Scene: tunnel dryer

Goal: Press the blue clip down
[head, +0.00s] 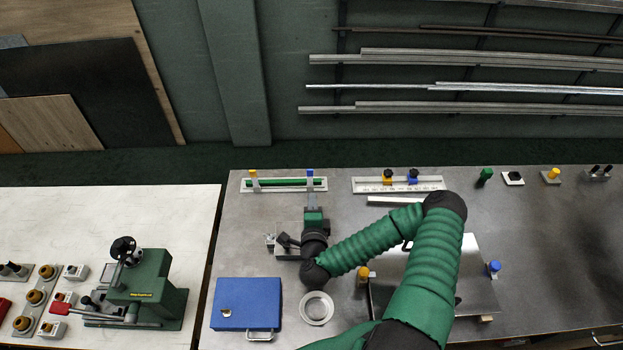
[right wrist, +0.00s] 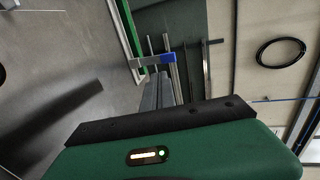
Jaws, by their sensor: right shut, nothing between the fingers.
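The blue clip (head: 310,174) stands at the right end of a white holder (head: 285,188) with a green rod (head: 280,182) in it, at the back of the metal table. It also shows in the right wrist view (right wrist: 154,59) as a blue bar beyond my fingertips. My left gripper is out of view.
A blue box (head: 247,303) and a white ring (head: 317,308) lie nearer. A metal plate (head: 478,270) lies under my right arm. Several small knobs and switches line the back right.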

